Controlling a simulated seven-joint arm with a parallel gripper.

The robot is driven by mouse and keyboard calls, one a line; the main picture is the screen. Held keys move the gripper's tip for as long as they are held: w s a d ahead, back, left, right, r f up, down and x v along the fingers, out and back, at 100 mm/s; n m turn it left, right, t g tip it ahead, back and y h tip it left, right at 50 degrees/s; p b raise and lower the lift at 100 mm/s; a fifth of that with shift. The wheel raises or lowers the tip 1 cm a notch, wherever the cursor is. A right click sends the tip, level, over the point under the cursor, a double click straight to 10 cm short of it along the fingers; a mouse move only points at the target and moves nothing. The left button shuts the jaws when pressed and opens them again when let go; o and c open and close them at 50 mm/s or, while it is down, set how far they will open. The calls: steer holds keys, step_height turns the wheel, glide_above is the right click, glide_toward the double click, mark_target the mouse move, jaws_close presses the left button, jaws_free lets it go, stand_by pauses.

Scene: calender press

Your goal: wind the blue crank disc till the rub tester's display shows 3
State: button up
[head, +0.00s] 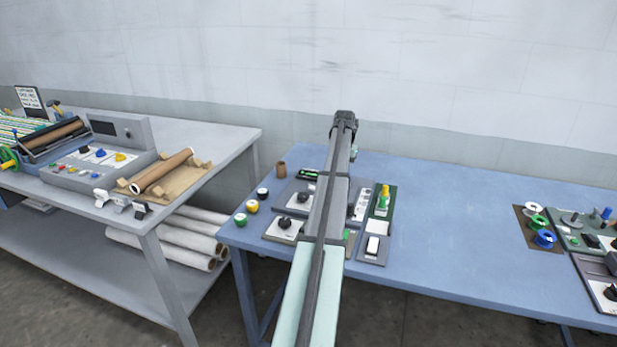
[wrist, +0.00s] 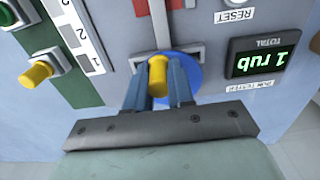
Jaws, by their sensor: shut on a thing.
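In the wrist view, which shows the panel upside down, the blue crank disc (wrist: 188,72) is on a grey panel. Its yellow knob (wrist: 158,78) stands between the two blue fingers of my gripper (wrist: 159,68), which is shut on it. The rub tester's display (wrist: 264,61) reads "1 rub" in green, with TOTAL printed by it. Part of the disc is hidden behind the fingers and knob. In the head view my arm covers the disc and the gripper.
A white button marked RESET (wrist: 234,3) is near the display. A yellow knob (wrist: 36,74) on a green panel is to the left. In the head view, small panels stand on the blue table (head: 440,235); its middle right is clear. Another bench (head: 225,140) stands left.

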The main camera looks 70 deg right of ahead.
steer(key=shift+w+d, duration=0.2)
steer(key=shift+w, duration=0.5)
steer(key=shift+r, duration=0.1)
